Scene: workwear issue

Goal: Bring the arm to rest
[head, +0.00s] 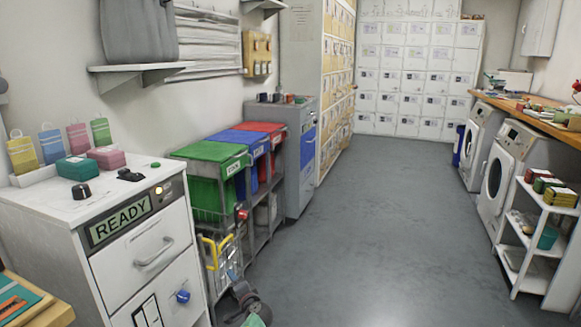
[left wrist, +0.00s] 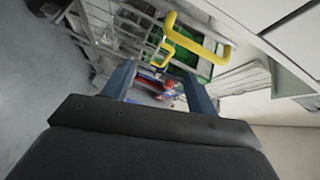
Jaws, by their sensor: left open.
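My left gripper (head: 234,276) is low in the head view, just in front of the wire rack beside the white cabinet, partly blurred against it. In the left wrist view its two blue-grey fingers (left wrist: 158,84) are spread apart, with nothing held between them. A yellow handle (left wrist: 198,38) on the rack side shows just beyond the fingers; I cannot tell whether they touch it. The yellow handle also shows in the head view (head: 214,250). My right gripper is in neither view.
A white cabinet (head: 125,240) with a READY display stands at the left. Green (head: 210,152), blue (head: 237,137) and red (head: 262,128) lidded bins sit in the rack. Washing machines (head: 505,165) and a white shelf cart (head: 532,250) line the right. The grey floor (head: 370,210) between is clear.

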